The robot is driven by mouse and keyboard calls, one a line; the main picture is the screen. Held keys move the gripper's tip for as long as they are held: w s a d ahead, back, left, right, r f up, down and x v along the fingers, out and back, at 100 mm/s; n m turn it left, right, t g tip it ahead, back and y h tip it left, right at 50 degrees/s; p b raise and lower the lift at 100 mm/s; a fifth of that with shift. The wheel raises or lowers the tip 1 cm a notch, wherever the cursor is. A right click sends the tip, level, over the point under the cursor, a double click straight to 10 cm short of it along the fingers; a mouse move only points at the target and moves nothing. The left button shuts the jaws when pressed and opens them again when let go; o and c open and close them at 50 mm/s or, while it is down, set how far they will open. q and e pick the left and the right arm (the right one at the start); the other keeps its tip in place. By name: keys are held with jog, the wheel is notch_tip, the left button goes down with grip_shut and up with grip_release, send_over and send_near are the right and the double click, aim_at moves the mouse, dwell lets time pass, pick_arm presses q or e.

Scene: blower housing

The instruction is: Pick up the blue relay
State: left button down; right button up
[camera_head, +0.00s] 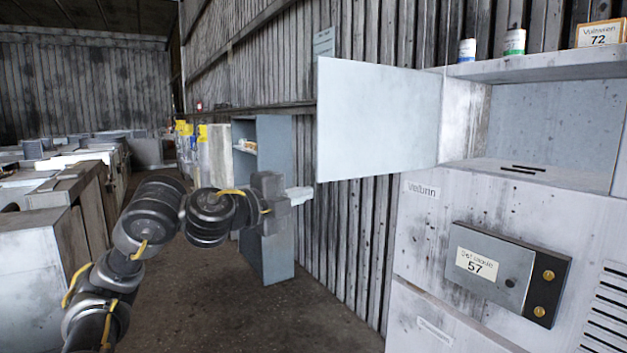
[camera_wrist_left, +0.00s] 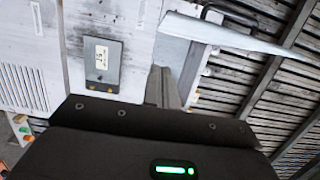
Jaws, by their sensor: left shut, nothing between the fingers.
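I cannot make out a blue relay in either view. My left gripper (camera_head: 300,196) is shut and empty, held out in the air in front of the wall, left of the open pale door (camera_head: 378,122). Its grey fingers also show in the left wrist view (camera_wrist_left: 172,84), close together. The door belongs to a white cabinet (camera_head: 425,240) with an open upper compartment (camera_head: 555,120). A grey box labelled 57 (camera_head: 492,268) is on the cabinet front. My right gripper is not in view.
On the cabinet top stand a blue-and-white can (camera_head: 467,50), a green-and-white can (camera_head: 514,42) and a box labelled 72 (camera_head: 600,34). A blue-grey shelf unit (camera_head: 278,255) stands behind my left arm. Grey machines (camera_head: 40,240) line the left. The floor between is clear.

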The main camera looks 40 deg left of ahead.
pick_arm(q)
jog(key=w+a+p, duration=0.2)
jog(key=w+a, duration=0.1)
jog(key=w, duration=0.5)
jog(key=shift+a, duration=0.15)
jog(key=shift+a, duration=0.1)
jog(key=w+a+b, duration=0.1)
jog(key=w+a, duration=0.2)
jog(key=a, duration=0.5)
jog(key=shift+b, duration=0.35)
jog(key=shift+d, duration=0.1)
